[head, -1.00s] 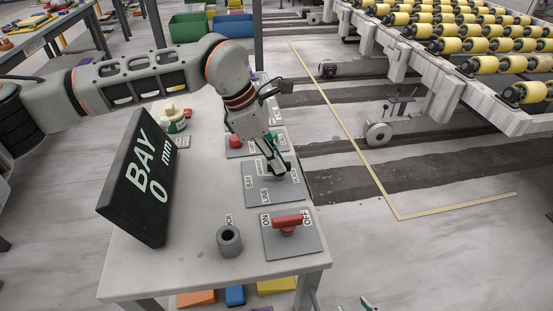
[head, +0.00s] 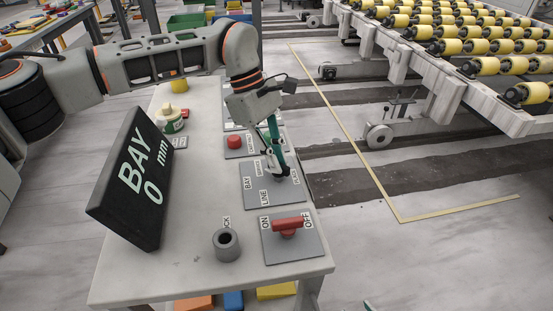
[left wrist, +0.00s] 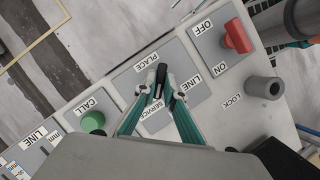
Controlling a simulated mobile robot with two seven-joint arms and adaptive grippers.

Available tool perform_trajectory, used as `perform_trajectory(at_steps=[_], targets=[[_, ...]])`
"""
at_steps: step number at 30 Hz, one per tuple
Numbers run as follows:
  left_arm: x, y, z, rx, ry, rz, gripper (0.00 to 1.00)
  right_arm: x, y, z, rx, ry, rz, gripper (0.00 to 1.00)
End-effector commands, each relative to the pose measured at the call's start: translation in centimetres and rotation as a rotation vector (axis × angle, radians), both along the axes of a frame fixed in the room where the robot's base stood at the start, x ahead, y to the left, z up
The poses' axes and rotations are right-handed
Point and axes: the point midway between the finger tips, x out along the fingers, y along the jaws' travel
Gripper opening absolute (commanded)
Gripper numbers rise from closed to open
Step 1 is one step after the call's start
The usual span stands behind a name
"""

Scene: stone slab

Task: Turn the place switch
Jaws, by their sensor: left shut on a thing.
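The place switch is a black knob (left wrist: 161,78) on a grey plate (head: 262,197) with labels including PLACE, LINE and SERVICE. My left gripper (head: 278,174) comes down over this plate; in the left wrist view its two fingertips (left wrist: 160,90) are shut on the knob from both sides. The knob's long side lies roughly along the line between the PLACE and SERVICE labels. In the head view the fingers mostly hide the knob.
A red ON/OFF handle (head: 287,224) stands on the nearer plate, with a grey LOCK cylinder (head: 226,244) beside it. A red button (head: 262,141) and a green CALL button (left wrist: 93,121) are close by. A tilted BAY 0 mm sign (head: 140,185) stands at left.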

Motion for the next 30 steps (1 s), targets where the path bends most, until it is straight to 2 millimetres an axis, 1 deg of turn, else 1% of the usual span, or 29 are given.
perform_trajectory(at_steps=[14, 15, 17, 26, 30], targets=[[0.09, -0.02, 0.21, -0.001, -0.004, -0.018, 0.0, -0.43, 0.07, -0.12, 0.0, 0.006, 0.002, 0.39], [0.09, -0.01, 0.21, -0.001, -0.004, -0.018, 0.12, -0.51, 0.08, -0.16, 0.001, 0.008, 0.002, 0.39], [0.09, -0.01, 0.21, -0.001, -0.004, -0.018, 0.26, -0.62, 0.11, -0.22, 0.001, 0.01, 0.002, 0.39], [0.05, 0.01, 0.09, 0.0, -0.002, -0.017, 0.26, -0.66, 0.15, -0.32, -0.001, 0.011, 0.006, 0.39], [0.23, 0.19, 0.64, 0.0, -0.002, -0.015, 0.26, -0.41, 0.1, -0.21, -0.001, 0.007, 0.006, 0.39]])
